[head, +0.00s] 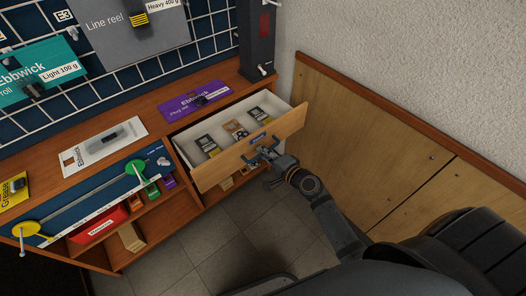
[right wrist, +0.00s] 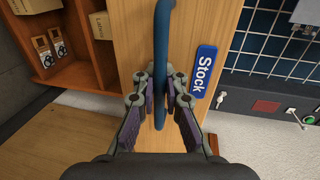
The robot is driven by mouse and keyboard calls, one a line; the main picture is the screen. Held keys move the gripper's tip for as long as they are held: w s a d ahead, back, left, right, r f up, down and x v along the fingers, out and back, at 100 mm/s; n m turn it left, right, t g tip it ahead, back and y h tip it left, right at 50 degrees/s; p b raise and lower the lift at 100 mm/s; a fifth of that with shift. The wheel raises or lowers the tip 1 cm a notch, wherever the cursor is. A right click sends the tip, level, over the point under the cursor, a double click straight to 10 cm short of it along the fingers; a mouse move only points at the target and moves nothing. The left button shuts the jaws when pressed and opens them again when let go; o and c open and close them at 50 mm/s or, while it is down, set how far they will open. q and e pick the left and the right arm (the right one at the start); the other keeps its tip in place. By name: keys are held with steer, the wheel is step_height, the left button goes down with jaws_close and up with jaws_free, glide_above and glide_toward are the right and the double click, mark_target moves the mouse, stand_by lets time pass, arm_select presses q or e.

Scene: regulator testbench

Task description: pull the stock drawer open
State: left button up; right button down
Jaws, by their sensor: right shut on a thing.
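The stock drawer (head: 236,145) stands pulled out from the wooden bench in the head view. Its inside is pale, and several small dark and yellow packets lie in it. My right gripper (head: 262,160) is at the drawer's wooden front. In the right wrist view, the gripper (right wrist: 163,100) is shut on the blue bar handle (right wrist: 161,38), with a finger on each side. A blue "Stock" label (right wrist: 203,72) is on the drawer front (right wrist: 135,45) beside the handle. My left gripper is not in view.
The bench top (head: 150,150) carries a purple card (head: 195,100) and a white card (head: 103,142). A wood-panelled wall (head: 370,130) stands right of the drawer. Open shelves hold a red bin (head: 98,224). Tiled floor (head: 215,240) lies clear in front.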

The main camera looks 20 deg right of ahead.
steer(key=c, duration=1.7)
jaws_free()
steer(key=shift+r, duration=0.1)
steer(key=shift+v, duration=6)
